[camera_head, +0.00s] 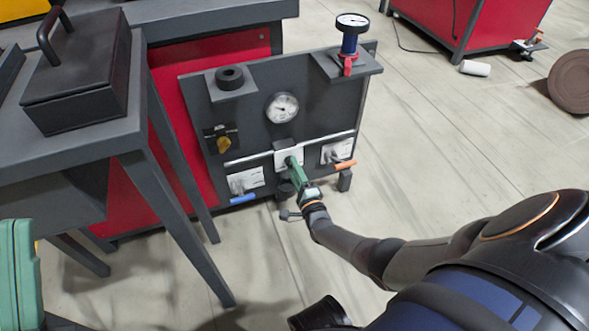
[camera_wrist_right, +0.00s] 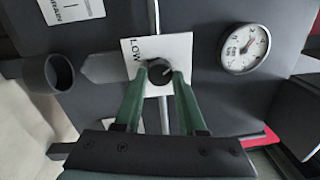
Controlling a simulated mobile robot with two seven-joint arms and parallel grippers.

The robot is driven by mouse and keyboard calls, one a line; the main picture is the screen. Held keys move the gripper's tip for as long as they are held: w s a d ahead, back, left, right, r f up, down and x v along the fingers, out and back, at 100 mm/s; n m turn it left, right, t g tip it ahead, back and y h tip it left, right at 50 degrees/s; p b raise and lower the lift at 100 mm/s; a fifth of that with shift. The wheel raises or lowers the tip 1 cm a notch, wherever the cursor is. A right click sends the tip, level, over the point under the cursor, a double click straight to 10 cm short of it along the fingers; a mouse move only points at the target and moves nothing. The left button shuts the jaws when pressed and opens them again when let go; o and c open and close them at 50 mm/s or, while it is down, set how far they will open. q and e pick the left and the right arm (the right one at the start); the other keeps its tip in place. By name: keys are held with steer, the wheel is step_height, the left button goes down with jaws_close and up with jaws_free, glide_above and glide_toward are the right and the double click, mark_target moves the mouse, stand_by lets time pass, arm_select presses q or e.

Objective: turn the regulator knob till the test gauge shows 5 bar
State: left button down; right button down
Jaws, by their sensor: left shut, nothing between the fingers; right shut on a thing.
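The regulator knob (camera_wrist_right: 160,72) is small, round and black, on a white plate marked LOW. In the right wrist view my right gripper (camera_wrist_right: 159,82) has its green fingers closed on either side of it. The head view shows this gripper (camera_head: 293,163) at the panel's lower middle, hiding most of the knob. A round white dial gauge (camera_head: 282,107) sits above it on the panel, also in the wrist view (camera_wrist_right: 246,47). Another gauge (camera_head: 352,21) tops a blue body on the right shelf. I cannot read either dial. My left gripper (camera_head: 14,228) is shut at the lower left edge.
The grey panel (camera_head: 250,127) carries a yellow selector knob (camera_head: 224,144), a blue-handled valve (camera_head: 243,199) and an orange-handled valve (camera_head: 345,164) near the right gripper. A red tap (camera_head: 347,64) is below the top gauge. A table (camera_head: 90,145) with a dark box stands left.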

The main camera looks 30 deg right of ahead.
steer(key=m, duration=0.5)
steer(key=shift+m, duration=0.5)
steer(key=c, duration=0.5)
jaws_free()
steer(key=shift+s, duration=0.1)
steer(key=p+v, duration=0.4)
steer(key=v, duration=0.8)
steer(key=shift+a, duration=0.2)
steer(key=shift+r, duration=0.1)
